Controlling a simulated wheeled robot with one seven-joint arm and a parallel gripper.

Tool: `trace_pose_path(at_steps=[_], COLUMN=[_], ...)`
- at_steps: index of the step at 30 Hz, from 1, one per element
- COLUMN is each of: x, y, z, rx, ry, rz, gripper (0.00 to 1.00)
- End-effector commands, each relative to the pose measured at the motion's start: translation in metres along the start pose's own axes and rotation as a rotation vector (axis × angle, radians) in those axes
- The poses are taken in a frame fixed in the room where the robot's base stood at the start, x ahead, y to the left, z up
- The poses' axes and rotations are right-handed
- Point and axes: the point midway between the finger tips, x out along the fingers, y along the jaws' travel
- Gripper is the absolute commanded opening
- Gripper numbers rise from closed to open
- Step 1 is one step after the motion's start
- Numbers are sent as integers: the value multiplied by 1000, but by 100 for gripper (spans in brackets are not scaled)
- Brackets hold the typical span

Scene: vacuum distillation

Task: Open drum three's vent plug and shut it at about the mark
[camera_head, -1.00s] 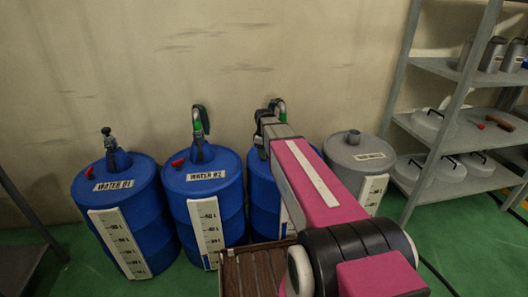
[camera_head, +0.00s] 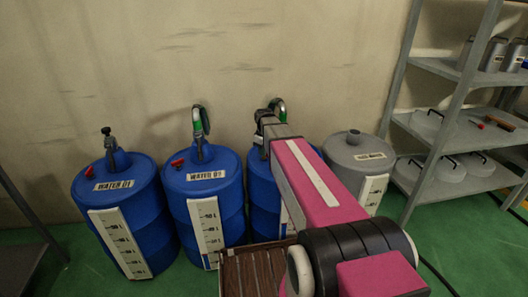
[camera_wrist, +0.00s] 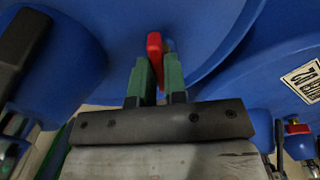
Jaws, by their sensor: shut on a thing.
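Drum three, a blue drum (camera_head: 262,200), stands third from the left in the head view, mostly covered by my arm. Its label and most of its level scale are hidden there. In the wrist view, my gripper (camera_wrist: 157,65) has its two green fingers shut on a red vent plug (camera_wrist: 154,44) at the blue drum top (camera_wrist: 215,25). The plug's upper end sticks out past the fingertips. I cannot tell whether the plug is turned open or closed. The liquid level and the mark cannot be read.
Blue drums WATER 01 (camera_head: 117,215) and WATER 02 (camera_head: 205,205) stand to the left, each with a white scale. A grey drum (camera_head: 350,160) stands to the right, beside a metal shelf (camera_head: 436,148). A brown slatted surface (camera_head: 250,275) lies in front.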

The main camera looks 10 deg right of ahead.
Motion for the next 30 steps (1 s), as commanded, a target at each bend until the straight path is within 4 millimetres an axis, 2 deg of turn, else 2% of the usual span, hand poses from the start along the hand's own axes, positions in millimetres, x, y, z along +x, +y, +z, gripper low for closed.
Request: trace_pose_path(at_steps=[18, 30], x=[0, -1], y=[0, 0], z=[0, 0], rx=[539, 713], ry=[0, 0], rz=[0, 1], gripper=[0, 0])
